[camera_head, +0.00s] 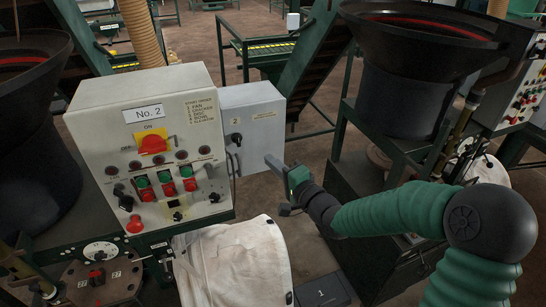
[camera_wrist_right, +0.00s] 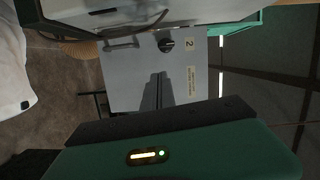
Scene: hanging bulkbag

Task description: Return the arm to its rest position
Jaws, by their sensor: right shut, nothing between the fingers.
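My right arm (camera_head: 390,212), in green sleeves with dark joints, comes in from the right of the head view and reaches toward the middle. Its gripper (camera_head: 272,162) points left, in front of the grey electrical box (camera_head: 252,122). The fingers are shut together and hold nothing. In the right wrist view the dark closed fingers (camera_wrist_right: 158,88) stand out against the grey box (camera_wrist_right: 190,68) with its black knob and number 2 label. I cannot tell the exact gap between fingertips and box; no contact shows. My left gripper is in neither view.
A control panel marked No. 2 (camera_head: 148,150) with switches and buttons stands at left. A white bulk bag (camera_head: 235,262) hangs below it. A black bowl machine (camera_head: 410,75) stands at right behind my arm. A dark plate marked 1 (camera_head: 322,291) is at the bottom.

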